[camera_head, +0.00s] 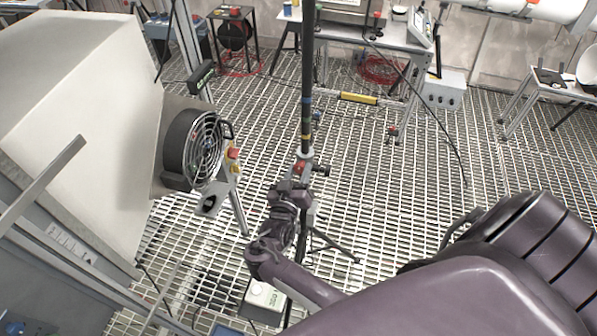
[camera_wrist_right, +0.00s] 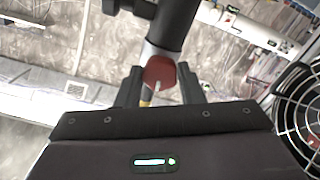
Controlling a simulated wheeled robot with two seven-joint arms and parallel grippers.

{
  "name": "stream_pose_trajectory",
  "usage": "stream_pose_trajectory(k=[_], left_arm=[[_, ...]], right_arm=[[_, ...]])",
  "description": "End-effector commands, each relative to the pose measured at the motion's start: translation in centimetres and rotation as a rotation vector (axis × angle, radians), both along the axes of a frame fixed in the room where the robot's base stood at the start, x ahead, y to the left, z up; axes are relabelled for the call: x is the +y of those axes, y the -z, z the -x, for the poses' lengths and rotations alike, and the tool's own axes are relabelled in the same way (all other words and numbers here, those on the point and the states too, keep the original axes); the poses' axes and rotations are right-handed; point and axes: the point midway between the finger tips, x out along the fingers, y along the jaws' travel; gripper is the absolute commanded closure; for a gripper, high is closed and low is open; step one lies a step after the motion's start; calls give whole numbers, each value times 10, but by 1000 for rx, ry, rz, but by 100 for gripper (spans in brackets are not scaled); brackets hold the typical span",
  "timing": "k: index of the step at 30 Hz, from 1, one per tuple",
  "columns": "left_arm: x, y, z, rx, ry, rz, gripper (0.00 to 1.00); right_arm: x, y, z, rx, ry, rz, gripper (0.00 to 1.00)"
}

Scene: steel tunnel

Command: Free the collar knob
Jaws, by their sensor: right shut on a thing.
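A dark upright pole (camera_head: 307,80) stands on a tripod in the middle of the head view, with a pale grey collar (camera_head: 304,154) around it. A red knob (camera_head: 299,167) sits at the collar; in the right wrist view the red knob (camera_wrist_right: 159,71) lies between the two dark fingers. My right gripper (camera_head: 298,175) is shut on the knob; its fingers also show in the right wrist view (camera_wrist_right: 160,84). The fingers and palm hide part of the knob. My left gripper is not in view.
A round caged fan (camera_head: 206,147) on a large pale housing (camera_head: 70,110) stands left of the pole. Tripod legs (camera_head: 335,246) spread over the grating floor. A small white box (camera_head: 264,298) lies near the front. A workbench (camera_head: 375,42) stands behind. Open grating (camera_head: 430,165) lies to the right.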

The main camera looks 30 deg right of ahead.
Motion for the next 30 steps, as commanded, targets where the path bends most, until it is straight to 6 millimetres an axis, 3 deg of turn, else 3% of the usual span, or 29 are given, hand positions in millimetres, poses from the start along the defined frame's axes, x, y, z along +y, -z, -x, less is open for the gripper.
stream_pose_trajectory(k=[21, 22, 26, 30], left_arm=[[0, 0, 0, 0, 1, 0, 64], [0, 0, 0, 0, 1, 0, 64], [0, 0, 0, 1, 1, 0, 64], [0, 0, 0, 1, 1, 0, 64]], right_arm=[[0, -1, -1, 60, -1, 53, 88], [0, -1, -1, 60, -1, 53, 63], [0, -1, -1, 60, -1, 53, 46], [0, -1, 0, 60, 0, 53, 44]])
